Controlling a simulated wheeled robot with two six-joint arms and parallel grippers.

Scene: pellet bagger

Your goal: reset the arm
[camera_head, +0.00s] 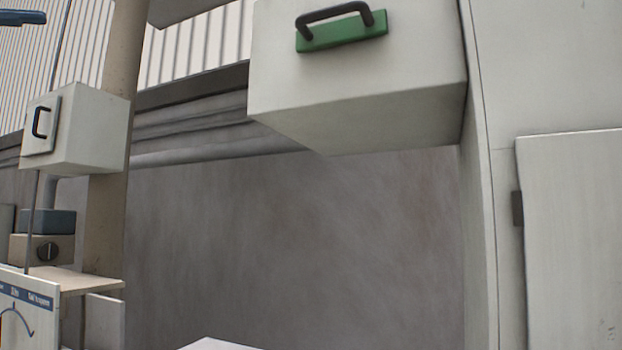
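Neither of my grippers shows in the head view, so I cannot see what they hold. The arm the task names cannot be clearly made out. A large pale box (365,85) juts out at the top centre and carries a green plate (345,32) with a black handle (333,14). A smaller pale box (100,128) with a black handle (40,122) is mounted by a brown post (108,215) on the left.
A tall pale cabinet (505,90) with a door panel (575,240) stands at the right. A grey wall (290,245) fills the middle. A blue block (48,222) sits above a beige box with a dark knob (47,252) at the left. A printed panel (25,310) stands below.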

